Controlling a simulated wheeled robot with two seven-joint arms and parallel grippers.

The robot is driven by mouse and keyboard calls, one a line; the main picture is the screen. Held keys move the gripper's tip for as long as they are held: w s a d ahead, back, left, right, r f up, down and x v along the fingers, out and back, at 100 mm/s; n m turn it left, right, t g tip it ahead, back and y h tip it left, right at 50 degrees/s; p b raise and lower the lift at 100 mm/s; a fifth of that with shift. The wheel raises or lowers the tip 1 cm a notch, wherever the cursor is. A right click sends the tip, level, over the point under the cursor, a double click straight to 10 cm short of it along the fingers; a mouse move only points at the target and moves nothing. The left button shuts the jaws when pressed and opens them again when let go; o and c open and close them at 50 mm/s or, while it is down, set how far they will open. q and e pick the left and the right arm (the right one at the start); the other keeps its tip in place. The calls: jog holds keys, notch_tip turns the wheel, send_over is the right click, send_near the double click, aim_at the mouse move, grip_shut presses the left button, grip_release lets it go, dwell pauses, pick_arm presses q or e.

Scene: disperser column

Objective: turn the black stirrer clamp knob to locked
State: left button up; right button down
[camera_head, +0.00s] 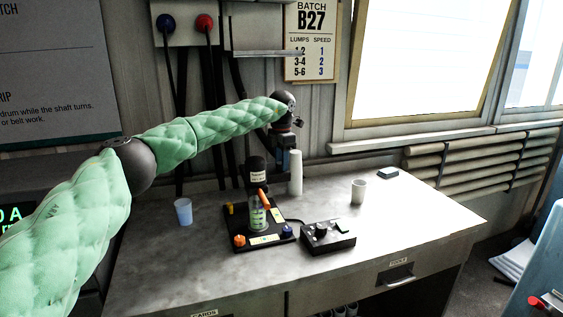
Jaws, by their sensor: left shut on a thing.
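The disperser stands on a black base plate (240,240) on the bench. Its black stirrer head (256,171) sits above a clear vessel (257,216) with an orange part at its side. My left gripper (283,158) points down just right of and behind the stirrer head, at the height of its top. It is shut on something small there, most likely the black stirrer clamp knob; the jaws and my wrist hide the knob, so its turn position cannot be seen. My right gripper is out of view.
A white cylinder (295,174) stands close to the right of my left gripper. A black control box (327,237) with a knob sits at the front right. The bench's right side is mostly clear.

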pick_arm(q)
jog(key=o, duration=1)
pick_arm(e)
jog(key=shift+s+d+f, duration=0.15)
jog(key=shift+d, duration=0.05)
pick_arm(q)
notch_tip(320, 180, up, 7)
jog(key=shift+b, duration=0.8)
jog(key=shift+r, duration=0.4)
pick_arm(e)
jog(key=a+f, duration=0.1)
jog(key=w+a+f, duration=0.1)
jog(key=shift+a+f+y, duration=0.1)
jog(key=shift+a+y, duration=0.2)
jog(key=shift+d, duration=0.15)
